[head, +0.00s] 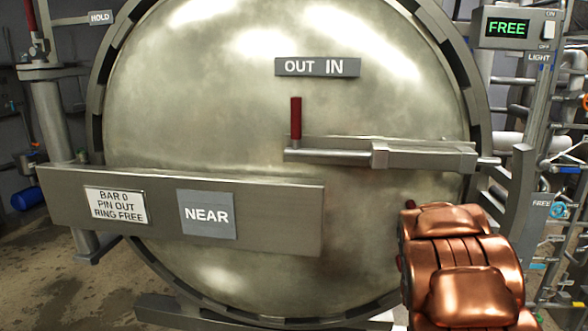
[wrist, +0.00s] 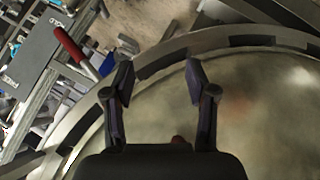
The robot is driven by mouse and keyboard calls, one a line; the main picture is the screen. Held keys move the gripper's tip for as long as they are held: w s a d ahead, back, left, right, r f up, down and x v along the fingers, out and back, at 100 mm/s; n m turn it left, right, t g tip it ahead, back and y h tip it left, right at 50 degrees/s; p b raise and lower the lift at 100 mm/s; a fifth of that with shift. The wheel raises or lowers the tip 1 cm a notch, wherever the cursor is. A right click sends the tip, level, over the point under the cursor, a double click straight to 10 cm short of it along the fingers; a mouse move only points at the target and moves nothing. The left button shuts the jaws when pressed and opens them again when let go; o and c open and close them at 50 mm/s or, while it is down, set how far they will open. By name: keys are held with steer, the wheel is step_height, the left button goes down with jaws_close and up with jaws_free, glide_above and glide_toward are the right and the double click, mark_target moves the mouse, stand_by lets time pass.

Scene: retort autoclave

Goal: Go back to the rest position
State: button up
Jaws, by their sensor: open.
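My gripper (wrist: 158,85) is open and empty in the wrist view, its two dark fingers apart in front of the round metal door's rim. In the head view the gripper is not visible; a copper-coloured part of my arm shows at the lower right. The large round door (head: 240,120) fills the middle of the head view and looks shut within its ring. A bolt with a red handle (head: 296,118) lies level across the door under the OUT IN plate (head: 317,67). In the wrist view a red-handled lever (wrist: 75,52) stands at the left.
A control box (head: 512,28) reads FREE at the upper right. A hinge arm (head: 280,218) with sign plates crosses the door's lower left. A post with a HOLD tag (head: 100,17) stands at the left. Pipes and racks crowd the right side. Bare floor (head: 70,285) shows at the lower left.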

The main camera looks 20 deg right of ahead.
steer(key=s+a+r+g+y, duration=0.2)
steer(key=s+a+y, duration=0.15)
steer(key=a, duration=0.85)
steer(key=s+a+r+g+y, duration=0.1)
steer(key=s+a+r+y, duration=0.2)
steer(key=a, duration=1)
steer(key=s+a+r+n+g, duration=0.15)
steer(key=s+a, duration=0.25)
steer(key=s, duration=0.4)
steer(key=s+a+r+g, duration=0.2)
steer(key=s+a+g, duration=0.15)
steer(key=s, duration=0.45)
steer(key=s+a+r+g, duration=0.15)
steer(key=s+a, duration=0.25)
steer(key=s, duration=0.4)
step_height(320, 180, up, 26)
steer(key=t+p, duration=0.1)
steer(key=p, duration=2.4)
steer(key=shift+r+y, duration=0.2)
steer(key=shift+y, duration=0.25)
steer(key=shift+s+d+t, duration=0.1)
steer(key=shift+t, duration=0.15)
